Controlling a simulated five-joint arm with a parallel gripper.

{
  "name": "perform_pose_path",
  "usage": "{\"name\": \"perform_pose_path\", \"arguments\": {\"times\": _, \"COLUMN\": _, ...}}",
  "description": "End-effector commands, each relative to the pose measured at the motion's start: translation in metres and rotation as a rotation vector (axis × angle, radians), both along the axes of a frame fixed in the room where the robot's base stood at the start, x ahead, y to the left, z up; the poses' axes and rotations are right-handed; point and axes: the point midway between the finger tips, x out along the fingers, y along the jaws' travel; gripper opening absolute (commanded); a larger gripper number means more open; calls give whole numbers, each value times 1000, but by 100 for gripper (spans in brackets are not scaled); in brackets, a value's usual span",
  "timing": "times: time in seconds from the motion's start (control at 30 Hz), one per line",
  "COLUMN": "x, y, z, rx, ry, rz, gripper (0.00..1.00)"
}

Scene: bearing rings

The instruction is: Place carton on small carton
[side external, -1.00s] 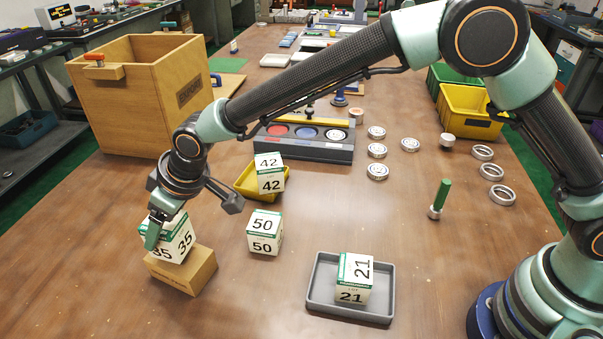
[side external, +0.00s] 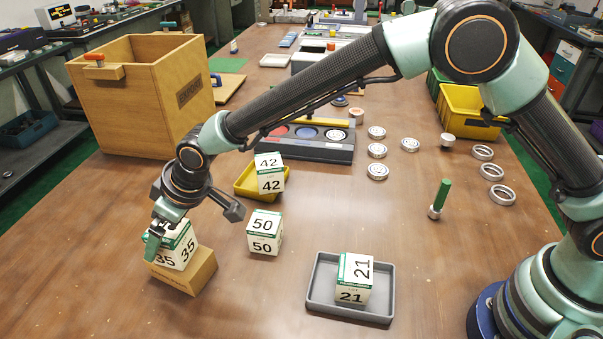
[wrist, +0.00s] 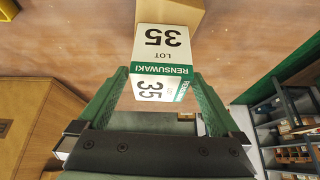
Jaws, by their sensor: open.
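The white and green carton marked 35 (side external: 182,249) sits on top of the small brown carton (side external: 192,277) at the left front of the table. In the wrist view, carton 35 (wrist: 162,45) stands with the brown carton (wrist: 172,12) beyond it. My gripper (side external: 157,240) is open at carton 35. In the wrist view its green fingers (wrist: 157,85) stand on either side of the carton's near end. The side view does not show clearly whether a finger touches the carton, and the fingers hide part of it.
Carton 50 (side external: 265,232) stands right of the stack. Carton 42 (side external: 269,172) is at the yellow tray (side external: 245,181), and carton 21 (side external: 355,277) is in the grey tray (side external: 318,297). A wooden box (side external: 135,100) stands behind. Metal rings (side external: 377,151) lie to the right.

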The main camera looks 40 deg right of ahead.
Motion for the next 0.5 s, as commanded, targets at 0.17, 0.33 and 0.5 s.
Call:
{"name": "perform_pose_path", "arguments": {"times": 0.17, "x": -7, "y": -6, "z": 19, "rx": 3, "ry": -3, "rz": 0, "gripper": 100}}
{"name": "perform_pose_path", "arguments": {"times": 0.33, "x": -18, "y": -16, "z": 44, "rx": 3, "ry": -3, "rz": 0, "gripper": 100}}
{"name": "perform_pose_path", "arguments": {"times": 0.5, "x": -29, "y": -26, "z": 71, "rx": 3, "ry": -3, "rz": 0, "gripper": 100}}
